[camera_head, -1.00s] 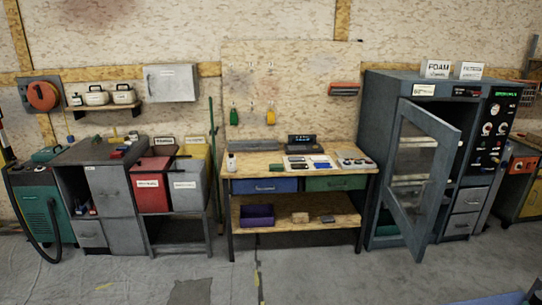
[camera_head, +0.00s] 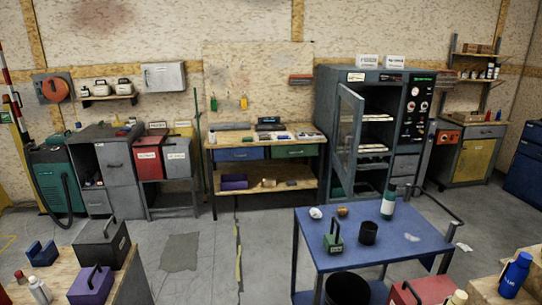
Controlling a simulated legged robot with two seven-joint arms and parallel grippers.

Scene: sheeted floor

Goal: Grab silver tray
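I cannot pick out a silver tray with certainty. A tall grey cabinet (camera_head: 328,110) stands at the back right with its glazed door (camera_head: 346,140) swung open. Inside it, pale flat shelves or trays (camera_head: 374,150) hold small light items, too small to make out. A flat grey object (camera_head: 230,126) lies at the back left of the wooden workbench (camera_head: 216,139); its kind is unclear. Neither of my grippers is in view.
A blue cart (camera_head: 400,244) with a green bottle (camera_head: 388,203) and a dark cup (camera_head: 368,232) stands in front of the cabinet. A wooden table (camera_head: 130,285) with boxes fills the lower left.

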